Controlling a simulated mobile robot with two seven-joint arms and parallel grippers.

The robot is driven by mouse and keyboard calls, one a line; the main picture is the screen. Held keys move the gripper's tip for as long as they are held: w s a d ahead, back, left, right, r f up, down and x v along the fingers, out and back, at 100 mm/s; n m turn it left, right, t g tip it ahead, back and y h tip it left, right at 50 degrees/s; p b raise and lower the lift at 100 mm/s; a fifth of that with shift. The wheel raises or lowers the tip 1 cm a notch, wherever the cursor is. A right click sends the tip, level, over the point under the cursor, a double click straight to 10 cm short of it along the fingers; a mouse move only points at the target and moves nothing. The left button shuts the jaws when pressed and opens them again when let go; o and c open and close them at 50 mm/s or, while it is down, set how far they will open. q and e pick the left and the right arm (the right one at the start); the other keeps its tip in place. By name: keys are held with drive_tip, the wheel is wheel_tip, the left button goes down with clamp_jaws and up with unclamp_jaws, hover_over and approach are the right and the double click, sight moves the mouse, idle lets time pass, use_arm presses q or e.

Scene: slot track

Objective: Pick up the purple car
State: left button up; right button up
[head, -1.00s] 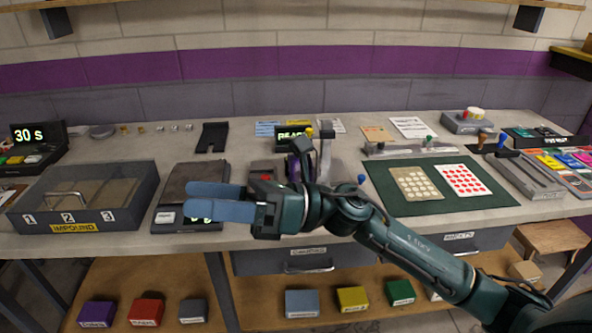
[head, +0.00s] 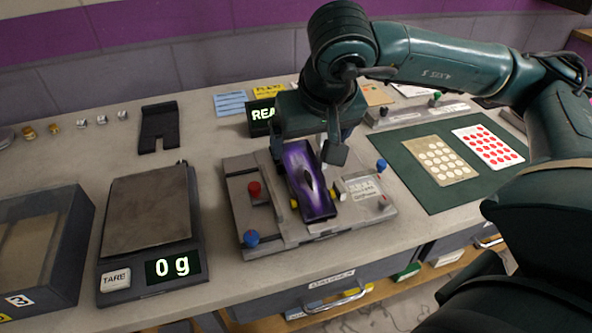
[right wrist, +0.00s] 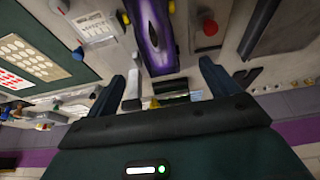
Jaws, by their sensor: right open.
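The purple car (head: 307,178) is long and glossy, with a dark canopy. It sits on a grey track fixture (head: 243,196) between coloured knobs and yellow wheels show at its sides. My right gripper (head: 305,160) points down over the car's far end, open, with a finger to either side. In the right wrist view, the car (right wrist: 157,35) lies ahead of the open jaws (right wrist: 161,82), roughly between their lines, and nothing is held. The gripper hides the car's far tip in the head view. My left gripper is not seen.
A scale (head: 148,215) reading 0 g stands to the left, beside a clear-lidded box (head: 75,255). A display (head: 260,115) stands behind the fixture. A green mat (head: 410,180) with two cards lies to the right. Bare bench lies between scale and fixture.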

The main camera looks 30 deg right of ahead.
sight(303, 167)
drive_tip(key=x, duration=0.5)
drive_tip(key=shift+f, duration=0.25)
drive_tip(key=shift+d+p+x, duration=0.2)
drive_tip(key=shift+p+x, duration=0.15)
drive_tip(key=shift+x, duration=2.4)
drive_tip(key=c, duration=1)
drive_tip(key=shift+r, duration=0.1)
drive_tip(key=shift+c, duration=0.9)
drive_tip(key=shift+w+r, duration=0.1)
drive_tip(key=shift+r, duration=0.05)
